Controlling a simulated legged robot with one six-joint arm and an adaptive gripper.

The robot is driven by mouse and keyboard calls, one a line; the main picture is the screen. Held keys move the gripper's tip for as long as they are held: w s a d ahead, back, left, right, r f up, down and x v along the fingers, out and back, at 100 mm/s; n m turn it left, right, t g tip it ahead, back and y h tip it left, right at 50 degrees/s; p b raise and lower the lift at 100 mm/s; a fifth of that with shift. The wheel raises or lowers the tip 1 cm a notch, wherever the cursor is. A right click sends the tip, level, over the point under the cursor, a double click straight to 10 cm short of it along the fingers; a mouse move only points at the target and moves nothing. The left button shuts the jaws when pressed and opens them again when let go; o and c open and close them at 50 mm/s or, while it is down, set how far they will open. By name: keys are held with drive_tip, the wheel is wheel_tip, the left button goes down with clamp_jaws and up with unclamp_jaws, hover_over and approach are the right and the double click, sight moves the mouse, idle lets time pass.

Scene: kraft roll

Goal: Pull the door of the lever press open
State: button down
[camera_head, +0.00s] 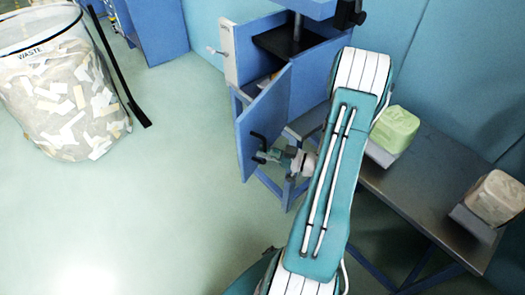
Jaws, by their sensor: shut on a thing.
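The lever press (325,45) is a blue cabinet-like frame at the top centre. Its blue door (263,112) stands ajar, angled out from the body, with a gap into the interior along its right side. My gripper (264,154) is at the lower part of the door, reaching in from the right. It is shut on the dark door handle (257,136), though the contact is small and partly hidden by the fingers. My arm covers part of the press's right side.
A clear waste bag (62,95) full of paper scraps stands at the left beside a black bar (118,70). A dark bench (425,185) at the right holds a green block (396,128) and a brown block (497,195). The floor left of the door is clear.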

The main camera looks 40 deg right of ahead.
drive_tip(key=c, duration=0.6)
unclamp_jaws()
drive_tip(key=shift+c, duration=0.2)
drive_tip(key=shift+d, duration=0.1)
drive_tip(key=v, duration=1.2)
